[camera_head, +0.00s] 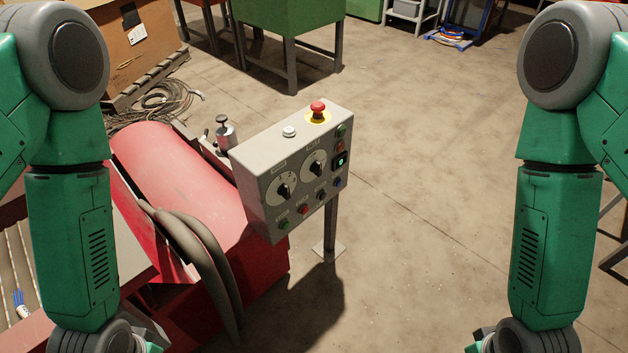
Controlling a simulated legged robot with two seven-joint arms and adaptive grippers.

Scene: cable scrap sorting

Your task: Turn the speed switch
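A grey control box (262,161) stands on a post in the middle of the view. Its front face carries two black rotary knobs on pale round dials, a left knob (283,191) and a right knob (316,168). The labels above them are too small to read, so I cannot tell which is the speed switch. Several small coloured buttons sit below and to the right of the knobs. A red emergency stop (318,109) on a yellow ring and a white button (289,131) are on top. My arms hang at both sides, apart from the box; both grippers are below the frame.
A red machine (165,160) with thick grey hoses (205,255) stands directly left of the box. A cable coil (160,103), a cardboard box (135,40) and a green bin (290,20) are behind. The floor (430,180) to the right is clear.

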